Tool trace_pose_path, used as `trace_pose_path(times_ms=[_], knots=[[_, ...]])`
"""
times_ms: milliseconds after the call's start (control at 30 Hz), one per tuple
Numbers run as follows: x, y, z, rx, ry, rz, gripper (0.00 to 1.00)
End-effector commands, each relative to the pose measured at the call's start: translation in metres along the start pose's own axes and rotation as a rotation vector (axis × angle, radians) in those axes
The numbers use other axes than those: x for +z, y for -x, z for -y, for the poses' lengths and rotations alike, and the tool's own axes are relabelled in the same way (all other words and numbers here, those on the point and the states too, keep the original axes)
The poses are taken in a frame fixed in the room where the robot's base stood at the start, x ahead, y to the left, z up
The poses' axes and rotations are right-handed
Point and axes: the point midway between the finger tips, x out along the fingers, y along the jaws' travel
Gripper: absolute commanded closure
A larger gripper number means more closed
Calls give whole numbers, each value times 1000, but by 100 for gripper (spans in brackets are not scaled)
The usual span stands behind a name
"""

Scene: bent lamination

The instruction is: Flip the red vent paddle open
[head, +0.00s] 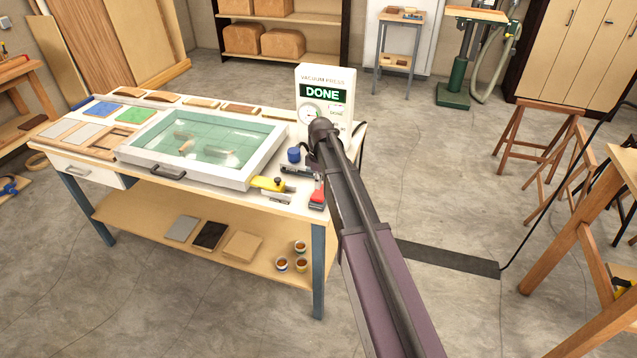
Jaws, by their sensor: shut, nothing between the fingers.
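The vacuum press control box (325,90) stands at the right back corner of the white table. Its green screen reads DONE above a round dial. The press bed, a white frame (226,182) under a clear greenish sheet, lies flat in front of it, with pale shapes under the sheet. I cannot make out the red vent paddle with certainty. A small red item (317,199) lies at the table's right edge, partly beside my arm. My arm reaches up from the bottom right and its dark end covers the box's lower part. My gripper's fingers cannot be made out.
A yellow tool (270,184), a blue-lidded jar (293,155) and a dark tool (296,172) crowd the table's right end. Wood pieces and coloured sheets line the back and left. The floor right of the table is mostly open, with a dark strip (450,260) on it.

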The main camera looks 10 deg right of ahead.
Motion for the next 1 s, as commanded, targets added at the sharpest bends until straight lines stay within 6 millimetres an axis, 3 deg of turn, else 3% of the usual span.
trace_pose_path(times_ms=[400, 1000], knots=[[0, -31, 0, 0, 0, 0, 100], [0, -34, 0, 1, 0, 0, 100]])
